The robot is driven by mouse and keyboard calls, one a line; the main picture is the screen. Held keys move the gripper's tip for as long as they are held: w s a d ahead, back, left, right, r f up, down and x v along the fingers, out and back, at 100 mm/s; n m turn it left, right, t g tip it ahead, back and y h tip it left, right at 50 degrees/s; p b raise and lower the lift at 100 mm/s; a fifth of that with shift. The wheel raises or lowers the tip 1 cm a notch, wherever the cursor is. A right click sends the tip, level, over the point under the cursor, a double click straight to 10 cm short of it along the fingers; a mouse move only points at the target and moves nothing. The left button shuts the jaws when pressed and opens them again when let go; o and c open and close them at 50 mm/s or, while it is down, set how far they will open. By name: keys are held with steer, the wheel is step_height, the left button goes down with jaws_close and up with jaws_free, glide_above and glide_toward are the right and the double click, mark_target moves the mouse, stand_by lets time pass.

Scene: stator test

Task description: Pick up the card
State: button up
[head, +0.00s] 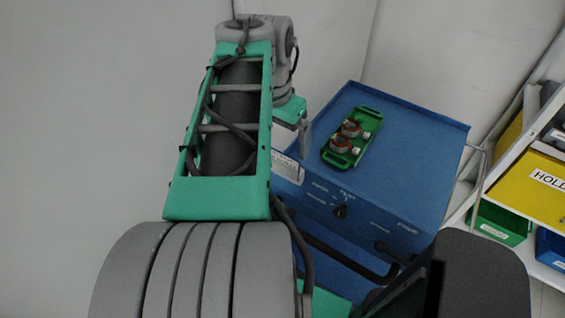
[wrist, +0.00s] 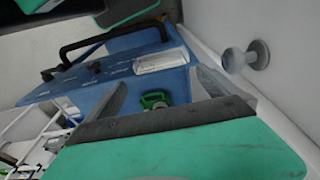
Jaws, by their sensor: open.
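The card (head: 287,167) is a small white rectangle with dark print at the upper left of the blue box's front face. It also shows in the wrist view as a pale, glossy rectangle (wrist: 160,62), whose print I cannot read there. My gripper (head: 305,140) is just above and right of the card in the head view. In the wrist view my gripper (wrist: 160,78) has its two fingers spread apart with nothing between them. The card appears beyond the fingertips. I cannot tell the exact distance.
The blue box (head: 400,130) has a knob and a dark handle in front. A green tray (head: 338,160) with reddish ring-shaped parts lies on top. A shelf with a yellow bin (head: 530,185) stands right. A grey wall knob (wrist: 247,58) shows in the wrist view.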

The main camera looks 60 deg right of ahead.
mark_target(282, 153)
steer(key=f, duration=0.4)
steer(key=shift+d+f+p, duration=0.3)
steer(key=shift+d+f, duration=0.05)
steer(key=c, duration=1.5)
